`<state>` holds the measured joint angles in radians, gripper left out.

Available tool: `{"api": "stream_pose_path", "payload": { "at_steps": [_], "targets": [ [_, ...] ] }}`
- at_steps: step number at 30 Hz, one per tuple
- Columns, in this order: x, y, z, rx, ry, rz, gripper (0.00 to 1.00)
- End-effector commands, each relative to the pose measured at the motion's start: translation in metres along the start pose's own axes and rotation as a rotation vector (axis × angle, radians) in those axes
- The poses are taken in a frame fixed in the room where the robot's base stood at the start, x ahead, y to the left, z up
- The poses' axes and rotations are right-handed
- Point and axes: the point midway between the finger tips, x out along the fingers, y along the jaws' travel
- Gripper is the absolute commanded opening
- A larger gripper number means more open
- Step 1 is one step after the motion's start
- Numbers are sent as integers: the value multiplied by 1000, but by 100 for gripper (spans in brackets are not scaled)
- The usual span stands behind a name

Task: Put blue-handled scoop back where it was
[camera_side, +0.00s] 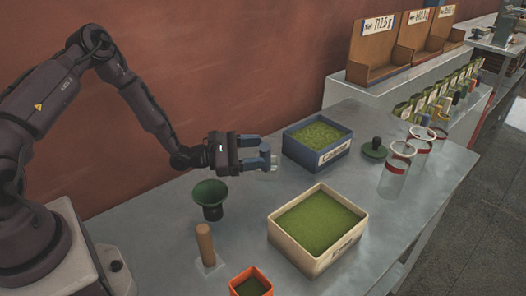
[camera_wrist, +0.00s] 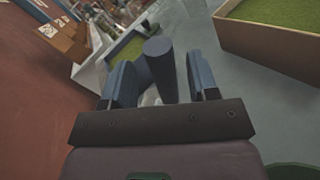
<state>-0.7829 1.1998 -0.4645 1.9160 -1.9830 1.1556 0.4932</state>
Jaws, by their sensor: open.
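The scoop's dark blue cylindrical handle (camera_wrist: 157,47) shows in the wrist view, standing up between the two fingers of my gripper (camera_wrist: 162,76). The fingers are spread, with a visible gap on the right of the handle; the left finger is close to it, and I cannot tell if they touch. In the side view my gripper (camera_side: 266,153) is low over the table, just left of the blue box. A small clear piece (camera_side: 275,163), seemingly part of the scoop, shows at the fingertips. The handle is mostly hidden there.
A blue box (camera_side: 327,163) and a cream box (camera_side: 311,262) hold green powder. A green funnel (camera_side: 210,193), a wooden-handled tool (camera_side: 206,245) and an orange container (camera_side: 251,283) stand nearer. Open table lies between the boxes.

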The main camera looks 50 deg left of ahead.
Motion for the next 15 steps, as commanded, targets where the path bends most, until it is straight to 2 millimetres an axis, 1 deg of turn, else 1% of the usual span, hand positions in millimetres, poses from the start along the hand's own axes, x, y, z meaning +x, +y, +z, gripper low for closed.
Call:
{"api": "stream_pose_path", "payload": {
  "at_steps": [1,3,7,10,15],
  "targets": [
    [-10,1,0,-1,3,2,54],
    [-22,1,0,0,3,2,54],
    [-41,1,0,1,2,2,54],
    [-49,0,0,1,0,0,54],
    [-51,-1,3,8,-4,-11,54]
  ]
}}
